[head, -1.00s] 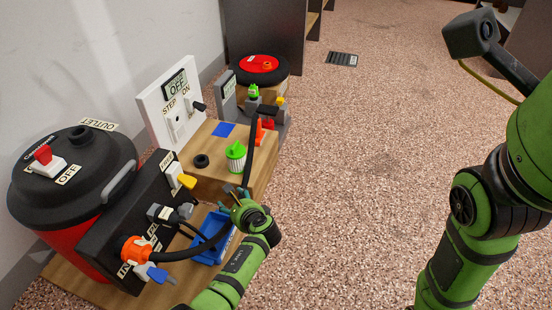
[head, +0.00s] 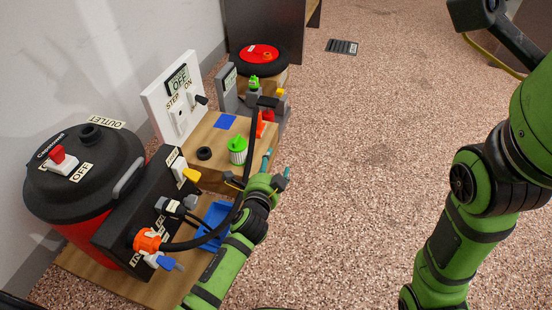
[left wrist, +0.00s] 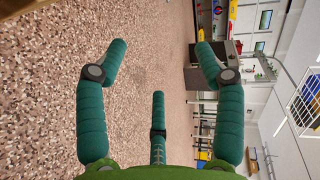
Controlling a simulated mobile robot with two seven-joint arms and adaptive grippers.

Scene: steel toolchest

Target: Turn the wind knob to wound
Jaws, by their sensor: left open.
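No knob in view can be read as marked wind or wound. A black reel (head: 278,67) with a red top (head: 260,52) stands at the back; a small orange-red knob shows on that top in the head view. My left gripper (head: 270,172) is open and empty, in front of the wooden block and well short of the reel. In the left wrist view its three teal fingers (left wrist: 158,65) are spread, with only floor and room beyond. My right arm is at the right side of the head view; its gripper is not seen.
A red and black vacuum (head: 85,180) stands at left beside a black valve box (head: 125,215). A black hose (head: 215,238) runs past my left gripper. A green-topped white filter (head: 237,150) sits on the wooden block (head: 208,135).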

